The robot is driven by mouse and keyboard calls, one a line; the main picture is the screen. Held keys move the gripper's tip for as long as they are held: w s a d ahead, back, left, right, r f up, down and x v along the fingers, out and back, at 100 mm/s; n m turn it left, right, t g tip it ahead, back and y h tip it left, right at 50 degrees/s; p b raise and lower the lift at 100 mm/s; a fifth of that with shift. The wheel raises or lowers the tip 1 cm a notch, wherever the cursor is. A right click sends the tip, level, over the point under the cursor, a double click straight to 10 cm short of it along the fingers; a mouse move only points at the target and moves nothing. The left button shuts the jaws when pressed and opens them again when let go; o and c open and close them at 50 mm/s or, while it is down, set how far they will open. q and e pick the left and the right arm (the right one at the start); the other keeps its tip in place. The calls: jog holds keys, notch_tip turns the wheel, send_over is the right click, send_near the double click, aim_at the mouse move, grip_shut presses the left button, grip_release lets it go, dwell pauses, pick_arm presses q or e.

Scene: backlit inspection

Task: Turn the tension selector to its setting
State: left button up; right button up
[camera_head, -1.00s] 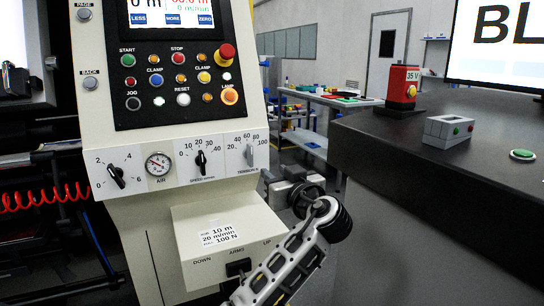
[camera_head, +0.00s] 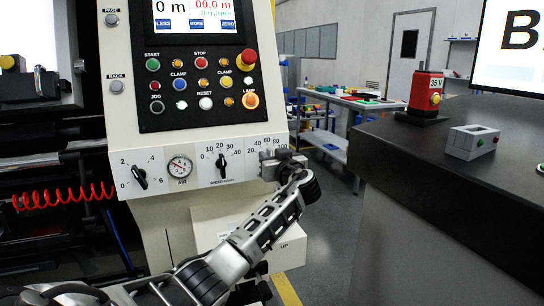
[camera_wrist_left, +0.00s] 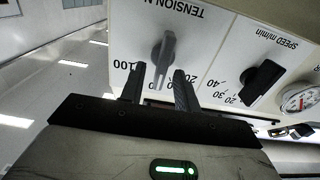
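The tension selector (camera_wrist_left: 165,55) is a grey bar-shaped knob on a white panel, seen upside down in the left wrist view under the label TENSION N, with 100 at one end of its scale. In the head view my left gripper (camera_head: 270,166) covers the knob; part of its scale shows above. In the left wrist view my left gripper (camera_wrist_left: 157,72) is open, with one dark finger on each side of the knob's lower end. Gaps show between fingers and knob; I cannot tell whether they touch. My right gripper is out of view.
A black speed knob (camera_head: 222,166) sits just left of the tension dial, then an air gauge (camera_head: 180,166) and another black knob (camera_head: 140,177). Buttons (camera_head: 203,83) fill the panel above. A white box (camera_head: 292,246) juts out below, mostly behind my arm. A dark counter (camera_head: 440,170) stands at right.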

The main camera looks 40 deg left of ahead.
pick_arm(q)
grip_shut()
jog(key=shift+m, duration=0.3)
jog(key=m, duration=0.3)
jog(key=w+m+p, duration=0.1)
jog(key=m, duration=0.3)
jog(key=f+m, duration=0.1)
jog(key=m, duration=0.3)
jog(key=shift+w+d+p, duration=0.15)
jog(key=shift+d+p, duration=0.15)
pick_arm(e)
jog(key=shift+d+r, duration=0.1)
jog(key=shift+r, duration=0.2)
pick_arm(q)
jog(key=shift+m, duration=0.4)
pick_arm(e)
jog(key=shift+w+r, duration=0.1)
